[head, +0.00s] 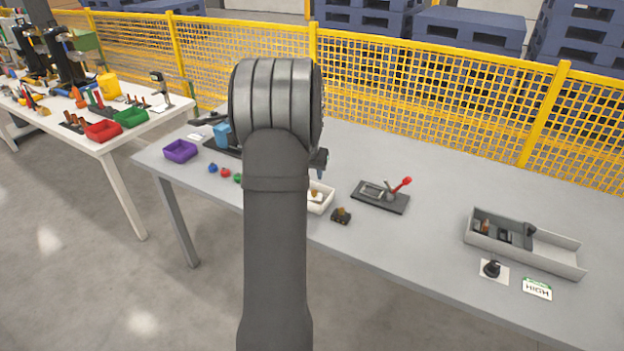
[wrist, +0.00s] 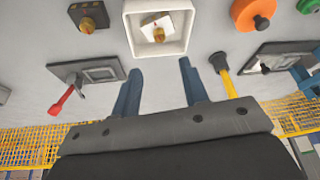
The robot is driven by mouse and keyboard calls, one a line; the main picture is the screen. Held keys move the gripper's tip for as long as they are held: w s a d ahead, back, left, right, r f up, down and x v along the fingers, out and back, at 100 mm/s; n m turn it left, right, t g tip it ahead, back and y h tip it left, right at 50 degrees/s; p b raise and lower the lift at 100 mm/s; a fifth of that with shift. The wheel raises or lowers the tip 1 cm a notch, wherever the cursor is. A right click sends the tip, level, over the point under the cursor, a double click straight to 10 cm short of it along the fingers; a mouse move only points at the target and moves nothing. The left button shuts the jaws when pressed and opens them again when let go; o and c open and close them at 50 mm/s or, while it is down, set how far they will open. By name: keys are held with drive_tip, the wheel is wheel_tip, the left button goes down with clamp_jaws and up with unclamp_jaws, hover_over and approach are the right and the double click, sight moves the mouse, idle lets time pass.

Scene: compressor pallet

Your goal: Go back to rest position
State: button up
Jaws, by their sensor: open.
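My gripper (wrist: 160,88) shows in the wrist view with its two blue fingers apart and nothing between them. It hangs over the grey table (head: 440,215), beside a white square tray (wrist: 161,50). In the head view my arm hides most of the gripper and part of the tray (head: 320,197). The tray holds a small pale block with a brass-coloured fitting (wrist: 158,34). A dark block with a brass knob (head: 341,216) stands just outside the tray; it also shows in the wrist view (wrist: 89,17).
A dark fixture with a red-handled lever (head: 381,197) stands right of the tray. A grey bin (head: 552,251), black knob (head: 492,268) and HIGH card (head: 537,288) lie further right. A purple bin (head: 180,151) is at left. A yellow fence (head: 420,95) runs behind.

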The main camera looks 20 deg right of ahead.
drive_tip(key=shift+s+a+r, duration=0.1)
drive_tip(key=shift+s+r, duration=0.1)
drive_tip(key=shift+r, duration=0.25)
drive_tip(key=x, duration=1.2)
drive_tip(key=shift+w+r, duration=0.15)
drive_tip(key=shift+r, duration=1)
drive_tip(key=shift+f, duration=0.15)
